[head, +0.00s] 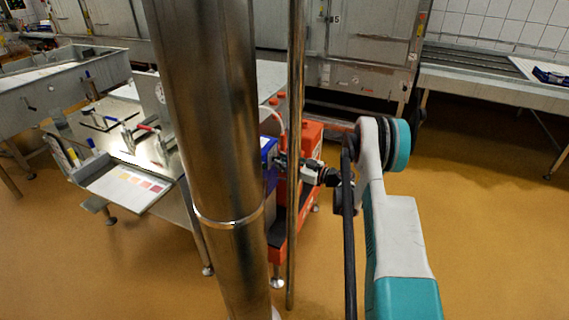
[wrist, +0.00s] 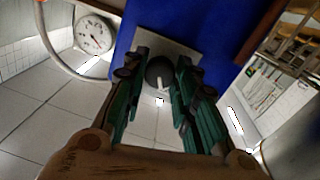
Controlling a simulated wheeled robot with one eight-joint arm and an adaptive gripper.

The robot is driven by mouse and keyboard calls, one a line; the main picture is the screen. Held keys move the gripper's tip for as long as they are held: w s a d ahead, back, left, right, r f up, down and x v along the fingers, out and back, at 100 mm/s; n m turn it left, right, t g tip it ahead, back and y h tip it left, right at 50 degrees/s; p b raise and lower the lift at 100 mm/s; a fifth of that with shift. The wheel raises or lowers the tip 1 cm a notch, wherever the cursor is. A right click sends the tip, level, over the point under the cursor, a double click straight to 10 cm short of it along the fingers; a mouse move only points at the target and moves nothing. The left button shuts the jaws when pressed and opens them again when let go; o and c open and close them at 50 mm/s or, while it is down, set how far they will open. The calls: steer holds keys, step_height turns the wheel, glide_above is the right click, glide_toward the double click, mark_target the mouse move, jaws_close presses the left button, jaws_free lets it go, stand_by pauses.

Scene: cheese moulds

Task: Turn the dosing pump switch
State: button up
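The dosing pump switch is a dark round knob (wrist: 158,70) with a white pointer mark, on a grey plate (wrist: 190,49) fixed to a blue housing (wrist: 215,20). The blue housing (head: 268,150) also shows in the head view, partly hidden behind a steel pole. My gripper (wrist: 162,66) has its fingers apart, one on each side of the knob, with its tips close to the plate. A narrow gap seems to show beside the knob; contact is unclear. In the head view my gripper (head: 282,161) reaches left to the housing, and the knob is hidden.
An orange cabinet (head: 312,135) stands beside the blue housing. A round gauge (wrist: 94,34) with a hose is at the upper left in the wrist view. A steel table with a colour chart (head: 130,187) stands to the left. Floor is free at the right.

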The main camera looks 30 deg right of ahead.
steer(key=shift+m, duration=0.3)
steer(key=m+g, duration=0.1)
steer(key=m, duration=0.9)
steer(key=shift+r+m, duration=0.1)
steer(key=shift+m, duration=0.3)
steer(key=shift+c, duration=0.2)
stand_by(0.3)
steer(key=o, duration=1.1)
steer(key=v, duration=1.2)
